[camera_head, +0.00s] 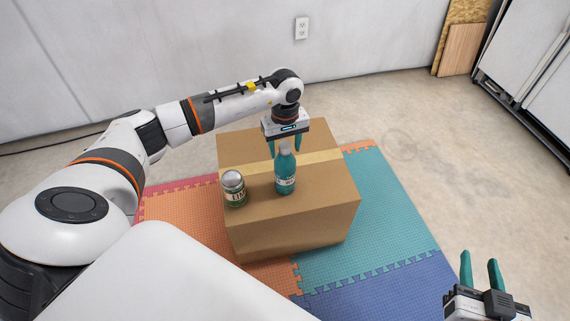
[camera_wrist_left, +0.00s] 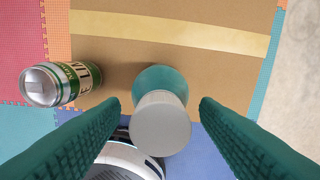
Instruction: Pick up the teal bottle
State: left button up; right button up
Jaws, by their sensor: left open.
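The teal bottle (camera_head: 285,172) with a grey cap stands upright on a cardboard box (camera_head: 290,220). My left gripper (camera_head: 284,143) points down over the box, at the bottle's top and seemingly a little behind it in the head view. In the left wrist view, the bottle's grey cap (camera_wrist_left: 160,124) shows between the two open teal fingers, with gaps on both sides. The exact height of the fingertips against the cap is hard to tell. My right gripper (camera_head: 480,270) is at the lower right, its fingers apart and empty, away from the box.
A green and silver can (camera_head: 234,189) stands on the box left of the bottle; it also shows in the left wrist view (camera_wrist_left: 62,84). The box rests on coloured foam mats (camera_head: 390,210). Bare floor lies to the right, and a wall stands behind.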

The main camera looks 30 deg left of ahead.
pick_arm(q)
grip_shut()
dwell(0.3)
